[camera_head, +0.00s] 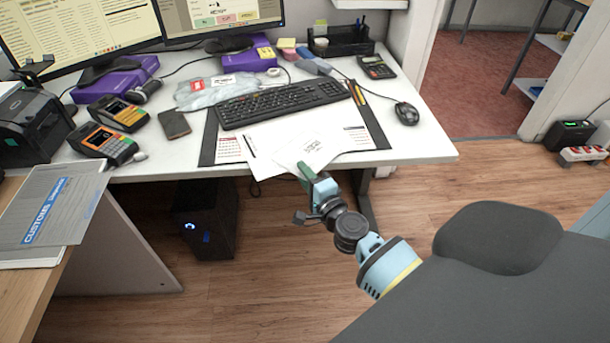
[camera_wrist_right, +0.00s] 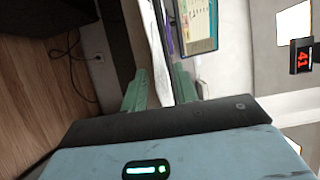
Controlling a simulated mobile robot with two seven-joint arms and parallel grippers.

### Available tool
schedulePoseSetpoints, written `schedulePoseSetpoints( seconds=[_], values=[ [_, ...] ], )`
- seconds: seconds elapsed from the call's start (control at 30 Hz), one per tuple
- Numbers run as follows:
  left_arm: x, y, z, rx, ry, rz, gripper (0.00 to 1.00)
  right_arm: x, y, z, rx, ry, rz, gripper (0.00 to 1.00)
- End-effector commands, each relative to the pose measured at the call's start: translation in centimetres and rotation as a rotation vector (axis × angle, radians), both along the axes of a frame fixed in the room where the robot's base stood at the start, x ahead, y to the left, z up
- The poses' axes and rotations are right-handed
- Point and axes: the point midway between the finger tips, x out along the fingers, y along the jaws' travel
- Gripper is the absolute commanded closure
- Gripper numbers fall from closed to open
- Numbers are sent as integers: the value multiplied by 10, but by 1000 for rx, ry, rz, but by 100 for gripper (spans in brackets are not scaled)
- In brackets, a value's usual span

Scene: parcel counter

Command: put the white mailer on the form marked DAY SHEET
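The white mailer (camera_head: 311,147), with a printed label, lies at the front edge of the desk, partly over white paper. My right gripper (camera_head: 306,172) is at its near edge. In the right wrist view, the two green fingers (camera_wrist_right: 160,88) stand apart, with a white sheet-like strip between them. I cannot tell whether they touch it. My left gripper is out of view.
A keyboard (camera_head: 280,103) lies behind the papers. Pencils (camera_head: 356,92) and a mouse (camera_head: 406,113) are to the right. The desk's front right corner (camera_head: 425,148) is clear. A grey customs mailer (camera_head: 55,205) lies on the left counter.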

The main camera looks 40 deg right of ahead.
Motion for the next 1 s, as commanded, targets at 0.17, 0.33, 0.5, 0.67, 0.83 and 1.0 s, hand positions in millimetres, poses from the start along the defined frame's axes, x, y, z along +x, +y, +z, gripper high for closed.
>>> schedulePoseSetpoints(
  seconds=[0.17,0.33,0.5,0.67,0.83,1.0],
  values=[
    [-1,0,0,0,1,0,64,0,0,0,0,0,0,71],
    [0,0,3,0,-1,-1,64,-1,0,5,0,0,0,71],
    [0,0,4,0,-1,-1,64,-26,3,3,-1,2,0,71],
    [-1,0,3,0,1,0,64,-57,7,2,0,3,0,71],
    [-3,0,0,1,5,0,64,-87,10,1,-1,3,1,71],
    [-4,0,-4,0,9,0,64,-109,12,1,-1,2,0,71]
  ],
)
